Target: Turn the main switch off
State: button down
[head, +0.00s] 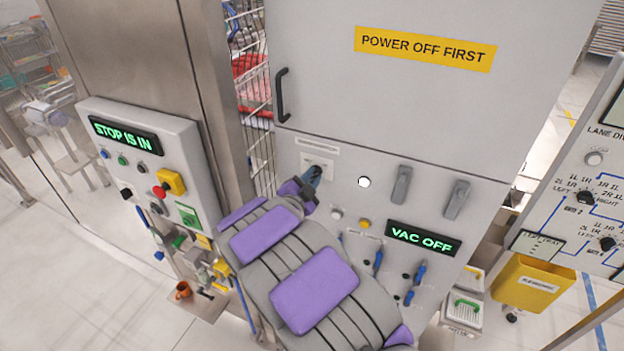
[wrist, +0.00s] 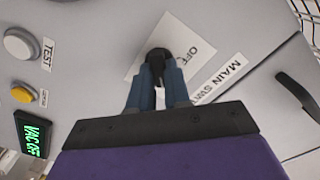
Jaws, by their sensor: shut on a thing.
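The main switch is a black rotary knob (wrist: 158,54) on a pale plate marked OFF, with a MAIN SWITCH label (wrist: 222,78) beside it in the wrist view. My gripper (wrist: 158,76) has its two blue fingers closed on the knob from both sides. In the head view my gripper (head: 312,176) reaches the grey cabinet front just below the switch's label strip, and it hides the knob there. The fingers also cover part of the plate, so the knob's exact pointing is hard to read.
The VAC OFF display (head: 424,239), a yellow button (head: 364,224) and two grey handles (head: 402,185) lie to the right. A door handle (head: 282,95) is above. The left panel display (head: 125,136) reads STOP IS IN, above a red button (head: 160,191).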

jog(key=shift+s+a+f, duration=0.1)
jog(key=shift+s+f, duration=0.05)
jog(key=shift+f, duration=0.3)
jog(key=shift+n+p, duration=0.4)
jog(key=shift+p, duration=0.1)
jog(key=shift+n+p, duration=7.25)
jog(key=shift+n, duration=1.25)
jog(key=shift+r, duration=0.1)
